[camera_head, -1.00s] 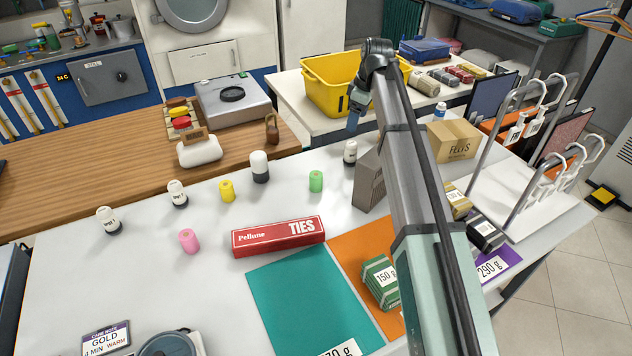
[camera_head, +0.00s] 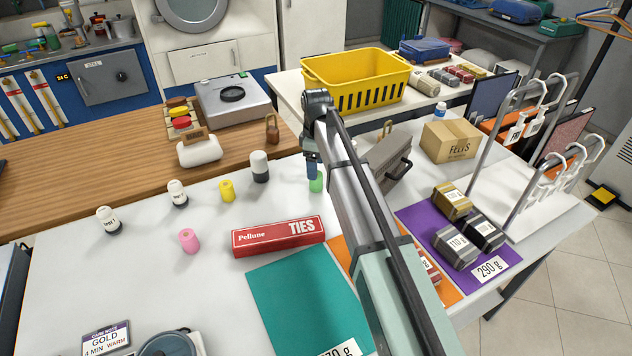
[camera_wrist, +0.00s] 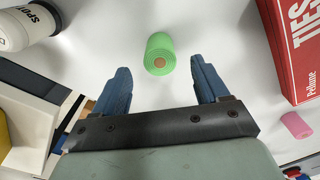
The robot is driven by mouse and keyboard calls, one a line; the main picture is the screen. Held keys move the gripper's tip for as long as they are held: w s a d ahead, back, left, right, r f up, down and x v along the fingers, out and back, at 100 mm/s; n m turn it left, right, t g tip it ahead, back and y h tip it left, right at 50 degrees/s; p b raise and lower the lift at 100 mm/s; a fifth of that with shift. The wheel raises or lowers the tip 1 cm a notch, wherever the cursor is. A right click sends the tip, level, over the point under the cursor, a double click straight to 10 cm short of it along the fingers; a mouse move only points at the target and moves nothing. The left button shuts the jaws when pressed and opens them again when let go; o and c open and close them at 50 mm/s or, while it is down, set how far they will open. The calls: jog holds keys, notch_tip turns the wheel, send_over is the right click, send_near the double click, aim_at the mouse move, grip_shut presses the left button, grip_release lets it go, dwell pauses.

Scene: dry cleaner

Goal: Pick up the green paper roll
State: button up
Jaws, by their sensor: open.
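The green paper roll (camera_wrist: 160,54) stands on the white table, seen from above in the wrist view, a little beyond and between my fingertips. In the head view the green paper roll (camera_head: 317,183) is partly hidden behind my gripper (camera_head: 312,172). My gripper (camera_wrist: 162,78) has its two blue fingers spread wide, with nothing between them. The fingers appear above the table, and I cannot tell exactly how high.
A red TIES box (camera_head: 278,236) lies in front of the roll. A pink roll (camera_head: 189,240), a yellow roll (camera_head: 227,190) and a dark-based white bottle (camera_head: 259,167) stand to the left. A grey case (camera_head: 388,160) is at the right.

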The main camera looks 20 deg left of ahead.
jog(key=shift+f, duration=3.4)
jog(key=c, duration=1.1)
jog(key=shift+r, duration=0.1)
jog(key=shift+c, duration=0.2)
